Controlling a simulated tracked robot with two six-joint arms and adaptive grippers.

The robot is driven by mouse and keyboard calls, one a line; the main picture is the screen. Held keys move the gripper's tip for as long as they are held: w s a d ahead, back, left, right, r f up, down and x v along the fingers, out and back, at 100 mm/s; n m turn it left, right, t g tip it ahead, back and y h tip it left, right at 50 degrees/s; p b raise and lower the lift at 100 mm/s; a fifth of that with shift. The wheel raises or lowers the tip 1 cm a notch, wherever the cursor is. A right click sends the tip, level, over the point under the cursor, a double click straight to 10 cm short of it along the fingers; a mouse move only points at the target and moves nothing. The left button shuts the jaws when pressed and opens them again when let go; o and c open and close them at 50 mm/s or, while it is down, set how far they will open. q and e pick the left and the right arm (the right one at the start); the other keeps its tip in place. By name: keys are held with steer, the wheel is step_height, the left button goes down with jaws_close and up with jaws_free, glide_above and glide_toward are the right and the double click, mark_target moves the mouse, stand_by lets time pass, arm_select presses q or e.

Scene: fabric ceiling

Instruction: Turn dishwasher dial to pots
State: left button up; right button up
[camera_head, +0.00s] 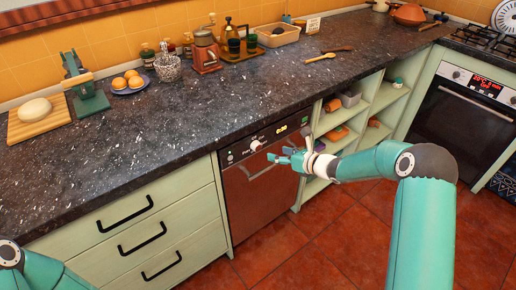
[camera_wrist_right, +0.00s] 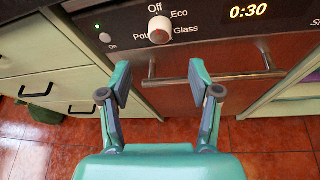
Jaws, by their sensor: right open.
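The dishwasher (camera_head: 264,190) has a dark control panel above a brownish metal door. Its white round dial (camera_head: 256,145) is on that panel, and the dial (camera_wrist_right: 159,28) also shows in the right wrist view. Around it are the labels Off at the top, Eco at upper right, Glass at lower right and Pots at lower left, partly covered. I cannot tell where the dial points. My right gripper (camera_head: 283,155) is open and empty in front of the panel. In the wrist view its fingers (camera_wrist_right: 159,76) are apart, below the dial and not touching it. My left gripper is out of view.
A bar handle (camera_wrist_right: 215,76) crosses the dishwasher door below the dial. A lit display (camera_wrist_right: 248,11) reads 0:30. Drawers with black handles (camera_head: 142,237) are on the left, open shelves (camera_head: 341,137) on the right. The speckled worktop (camera_head: 200,110) overhangs the panel.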

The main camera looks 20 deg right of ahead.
mark_target(258, 149)
steer(key=p+x, duration=0.1)
steer(key=x, duration=0.9)
steer(key=shift+p, duration=0.4)
